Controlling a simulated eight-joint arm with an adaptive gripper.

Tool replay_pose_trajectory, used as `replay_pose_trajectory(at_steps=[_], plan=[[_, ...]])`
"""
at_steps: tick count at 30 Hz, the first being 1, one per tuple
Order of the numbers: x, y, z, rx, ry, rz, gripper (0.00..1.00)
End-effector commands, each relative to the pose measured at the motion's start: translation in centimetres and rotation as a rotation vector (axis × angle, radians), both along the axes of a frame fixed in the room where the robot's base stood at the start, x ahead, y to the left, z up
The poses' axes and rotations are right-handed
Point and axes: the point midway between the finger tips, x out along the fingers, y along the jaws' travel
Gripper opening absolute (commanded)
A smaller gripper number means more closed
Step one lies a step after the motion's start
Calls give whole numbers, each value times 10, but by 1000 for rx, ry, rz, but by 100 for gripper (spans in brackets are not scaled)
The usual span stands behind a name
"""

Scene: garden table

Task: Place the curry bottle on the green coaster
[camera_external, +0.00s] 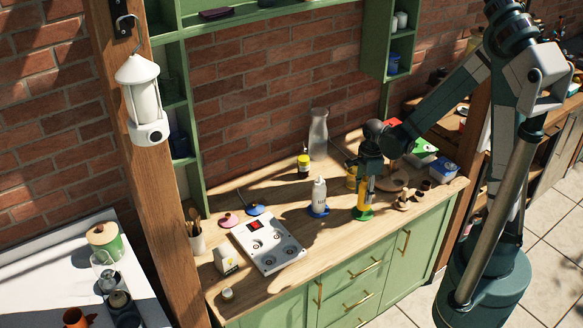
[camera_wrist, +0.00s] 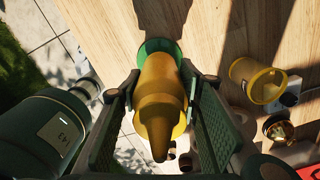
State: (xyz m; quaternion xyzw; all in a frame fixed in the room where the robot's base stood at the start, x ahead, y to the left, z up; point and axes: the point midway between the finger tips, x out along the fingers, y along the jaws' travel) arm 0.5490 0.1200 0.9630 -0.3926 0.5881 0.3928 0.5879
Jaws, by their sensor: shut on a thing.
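The curry bottle is yellow with a pointed nozzle and shows in the wrist view (camera_wrist: 160,97) between my fingers. It also shows in the external view (camera_external: 364,194), upright below my gripper (camera_external: 367,172). My gripper (camera_wrist: 160,88) is shut on it, with one finger on each side. The green coaster (camera_external: 362,214) lies directly under the bottle near the counter's front edge, and its rim shows past the bottle in the wrist view (camera_wrist: 158,45). The bottle's base is over the coaster; I cannot tell whether it touches.
A white bottle (camera_external: 319,192) stands on a blue coaster (camera_external: 318,212) to the left. A yellow cup (camera_wrist: 264,83) is close by on the right in the wrist view. Small brown cups (camera_external: 405,201) stand right of the coaster. A glass carafe (camera_external: 318,132) stands behind.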

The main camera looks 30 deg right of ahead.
Motion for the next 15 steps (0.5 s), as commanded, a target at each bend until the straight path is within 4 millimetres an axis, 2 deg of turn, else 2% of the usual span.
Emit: replay_pose_trajectory(at_steps=[7, 15], plan=[[0, 0, -22, 0, 0, 0, 17], [0, 0, -28, 0, 0, 0, 17]])
